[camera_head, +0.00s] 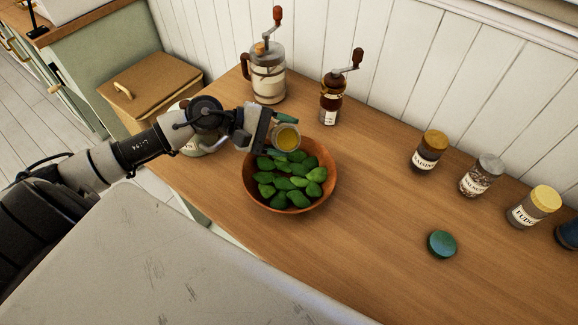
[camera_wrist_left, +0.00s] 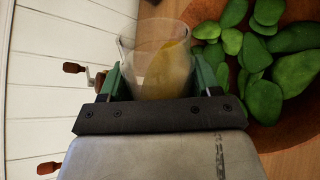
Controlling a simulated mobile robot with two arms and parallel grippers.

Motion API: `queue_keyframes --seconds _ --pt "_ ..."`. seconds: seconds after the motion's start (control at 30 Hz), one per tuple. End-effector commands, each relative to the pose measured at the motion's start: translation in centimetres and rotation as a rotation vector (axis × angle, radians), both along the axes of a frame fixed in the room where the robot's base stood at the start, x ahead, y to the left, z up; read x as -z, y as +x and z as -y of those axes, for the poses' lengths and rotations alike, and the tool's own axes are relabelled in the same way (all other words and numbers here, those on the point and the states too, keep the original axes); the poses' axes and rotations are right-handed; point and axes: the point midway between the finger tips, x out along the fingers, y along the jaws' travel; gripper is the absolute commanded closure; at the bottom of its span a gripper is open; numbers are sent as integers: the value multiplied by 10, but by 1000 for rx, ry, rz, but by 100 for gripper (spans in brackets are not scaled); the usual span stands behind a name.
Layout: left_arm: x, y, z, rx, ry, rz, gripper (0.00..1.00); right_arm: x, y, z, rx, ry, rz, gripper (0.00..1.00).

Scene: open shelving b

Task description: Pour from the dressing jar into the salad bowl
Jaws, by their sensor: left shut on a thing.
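The dressing jar (camera_head: 286,137) is a small clear glass jar with yellow liquid in it. No falling stream is discernible. My right gripper is not in view.
A large grinder (camera_head: 268,78) and a smaller one (camera_head: 331,100) stand behind the bowl. Several lidded spice jars (camera_head: 429,152) line the right side. A green lid (camera_head: 442,244) lies on the counter (camera_head: 375,190). A pale container (camera_head: 190,147) is partly hidden behind my left arm.

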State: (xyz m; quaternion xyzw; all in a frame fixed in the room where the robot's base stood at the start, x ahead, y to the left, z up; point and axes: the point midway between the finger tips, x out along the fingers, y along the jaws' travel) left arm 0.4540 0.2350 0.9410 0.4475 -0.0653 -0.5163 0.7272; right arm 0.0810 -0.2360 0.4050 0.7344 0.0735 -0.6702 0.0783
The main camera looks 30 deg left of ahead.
Motion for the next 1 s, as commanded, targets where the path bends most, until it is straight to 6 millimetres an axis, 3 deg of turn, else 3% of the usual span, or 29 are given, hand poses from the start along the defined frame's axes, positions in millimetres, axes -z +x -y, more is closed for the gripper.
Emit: queue_keyframes --seconds 1.0 --pt "0 1 0 0 43 44 76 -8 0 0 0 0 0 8"
